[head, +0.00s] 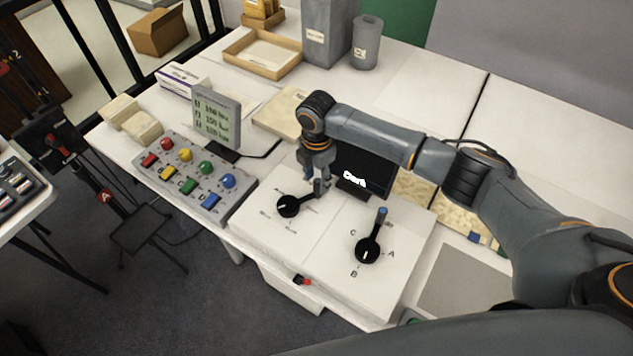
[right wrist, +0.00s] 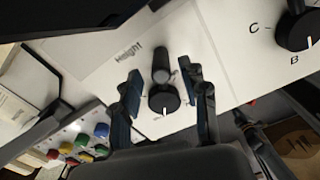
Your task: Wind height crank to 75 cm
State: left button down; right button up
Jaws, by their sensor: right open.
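The height crank (head: 288,206) is a black hub with a short arm and upright handle on a white panel (head: 262,232). In the right wrist view the crank hub (right wrist: 164,103) lies near a printed "Height" label (right wrist: 127,54). My right gripper (head: 318,184) is above the crank, pointing down. In the right wrist view its two open fingers (right wrist: 163,78) stand on either side of the dark crank handle (right wrist: 160,60), with gaps visible; contact is not evident. A black display (head: 362,172) behind the panel is partly hidden by my arm, so its reading is cut off. My left gripper is out of view.
A second black control (head: 367,250) with a blue-tipped lever and A, B, C marks sits right of the crank. A grey box of coloured knobs (head: 196,178) and a small green screen (head: 216,117) stand left. A red-tipped switch (head: 303,280) is on the panel's front.

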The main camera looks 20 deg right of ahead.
notch_tip(320, 180, up, 9)
jog(key=shift+r, duration=0.15)
